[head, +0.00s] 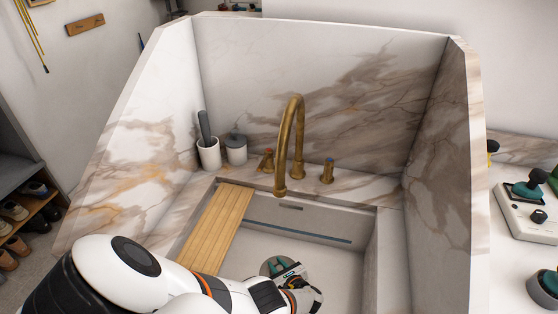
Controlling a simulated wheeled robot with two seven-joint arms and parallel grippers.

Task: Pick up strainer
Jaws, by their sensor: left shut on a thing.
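My left arm reaches from the bottom left into the pale sink (338,269). My left gripper (302,290) is low in the basin, dark and partly cut off by the bottom of the picture. It is shut on what appears to be the strainer, a small round grey piece with teal parts (272,266) at the sink floor. The gripper covers much of it, so I cannot tell whether it is lifted clear of the floor. My right gripper is not in view.
A slatted wooden board (216,226) lies across the sink's left side. A brass faucet (293,140) arches over the back rim. A white cup with a dark handle (208,151) and a lidded jar (236,149) stand at the back left. High marble walls enclose the sink.

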